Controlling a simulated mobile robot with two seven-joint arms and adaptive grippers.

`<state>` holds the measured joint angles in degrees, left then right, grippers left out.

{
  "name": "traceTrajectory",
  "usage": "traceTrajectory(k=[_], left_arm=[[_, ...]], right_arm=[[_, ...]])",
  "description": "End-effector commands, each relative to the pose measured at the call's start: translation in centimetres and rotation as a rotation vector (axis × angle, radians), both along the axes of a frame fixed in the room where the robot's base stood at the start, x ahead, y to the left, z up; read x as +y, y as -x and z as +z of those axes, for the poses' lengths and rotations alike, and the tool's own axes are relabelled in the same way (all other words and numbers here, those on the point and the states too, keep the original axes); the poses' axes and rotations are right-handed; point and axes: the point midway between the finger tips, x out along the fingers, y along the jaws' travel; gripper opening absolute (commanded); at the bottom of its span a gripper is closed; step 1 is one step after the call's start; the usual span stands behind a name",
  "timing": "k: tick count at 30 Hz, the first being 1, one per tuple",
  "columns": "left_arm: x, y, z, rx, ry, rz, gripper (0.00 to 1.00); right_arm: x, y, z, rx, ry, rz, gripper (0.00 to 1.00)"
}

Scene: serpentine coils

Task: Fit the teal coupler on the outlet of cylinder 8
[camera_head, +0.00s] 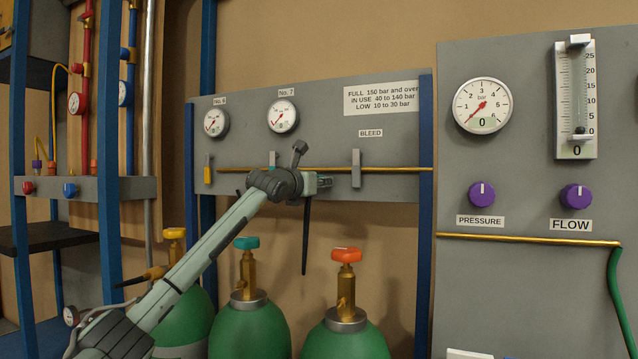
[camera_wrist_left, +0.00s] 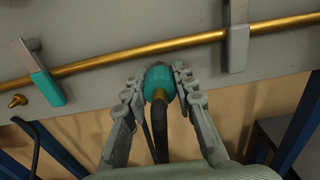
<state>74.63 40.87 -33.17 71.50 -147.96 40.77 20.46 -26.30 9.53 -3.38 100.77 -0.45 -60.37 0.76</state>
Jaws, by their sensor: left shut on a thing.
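My left gripper (camera_head: 322,182) is raised in front of the grey gauge panel, above the cylinders. In the left wrist view, the gripper (camera_wrist_left: 158,85) is shut on the teal coupler (camera_wrist_left: 160,78), with one finger on each side. A black hose (camera_head: 306,238) hangs down from the gripper; it also shows in the wrist view (camera_wrist_left: 159,130). Three green cylinders stand below: one with a yellow valve, one with a teal knob (camera_head: 246,243) and one with an orange knob (camera_head: 347,255). No number shows on the cylinders. My right gripper is out of view.
A brass pipe (camera_head: 390,169) runs along the panel (camera_head: 320,105), with a teal-tipped clip (camera_wrist_left: 48,86) and a grey clip (camera_wrist_left: 238,42) near the gripper. Gauges No. 6 and No. 7 (camera_head: 283,116) are above. Blue posts (camera_head: 425,225) flank the panel.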

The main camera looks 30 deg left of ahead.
Motion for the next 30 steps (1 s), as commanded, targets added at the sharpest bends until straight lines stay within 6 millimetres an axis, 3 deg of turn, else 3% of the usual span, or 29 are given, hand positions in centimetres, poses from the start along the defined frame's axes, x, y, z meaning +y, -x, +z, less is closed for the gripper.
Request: traceTrajectory(k=[30], left_arm=[[-0.2, 4.5, 0.0, -0.002, 0.0, 0.0, 0.0]], right_arm=[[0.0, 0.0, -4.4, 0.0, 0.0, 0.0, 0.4]])
